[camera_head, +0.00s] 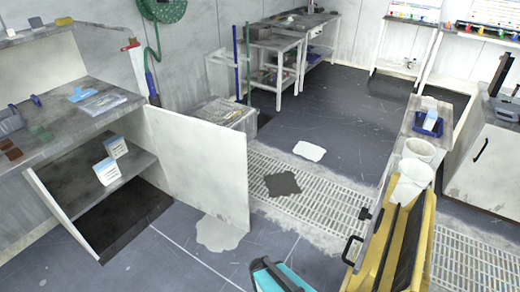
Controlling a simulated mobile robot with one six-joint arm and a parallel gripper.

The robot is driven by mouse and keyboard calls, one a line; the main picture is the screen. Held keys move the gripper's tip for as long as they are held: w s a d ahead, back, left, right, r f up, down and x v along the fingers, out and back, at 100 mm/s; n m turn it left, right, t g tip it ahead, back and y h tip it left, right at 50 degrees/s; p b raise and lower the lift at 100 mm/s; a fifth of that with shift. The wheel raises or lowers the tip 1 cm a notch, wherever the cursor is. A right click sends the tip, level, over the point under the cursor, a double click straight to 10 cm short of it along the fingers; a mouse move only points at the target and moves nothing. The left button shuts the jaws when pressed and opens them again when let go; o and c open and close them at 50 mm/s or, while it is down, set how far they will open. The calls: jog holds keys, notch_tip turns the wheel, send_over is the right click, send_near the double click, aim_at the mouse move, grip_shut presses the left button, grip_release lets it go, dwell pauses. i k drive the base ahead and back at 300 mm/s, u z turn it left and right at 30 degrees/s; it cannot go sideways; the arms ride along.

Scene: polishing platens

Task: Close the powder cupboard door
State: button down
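The powder cupboard stands at the left under a grey worktop (62,133). Its white door (203,168) is wide open and stands out into the room, hinged near the cupboard's right front edge. Inside, two small white-and-blue packs (107,171) (116,146) stand on a grey shelf (135,163). The cupboard floor below is dark and looks empty. No handle shows on the door face that I see. My gripper is not clearly in view. A teal-and-black part shows at the bottom edge, and I cannot tell what it is.
A pale puddle-like patch (219,233) lies by the door's lower edge. A floor grating (330,212) runs behind, with a dark patch (282,184) on it. A yellow bin or trolley (424,245) and white buckets (412,183) crowd the right. The front-left floor is clear.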

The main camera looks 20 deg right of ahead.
aim_at(205, 164)
jog(key=u, duration=0.55)
jog(key=i, duration=0.7)
jog(key=u, duration=0.1)
jog(key=k, duration=0.9)
jog(key=u, duration=0.15)
jog(key=i, duration=0.75)
jog(key=z, duration=0.05)
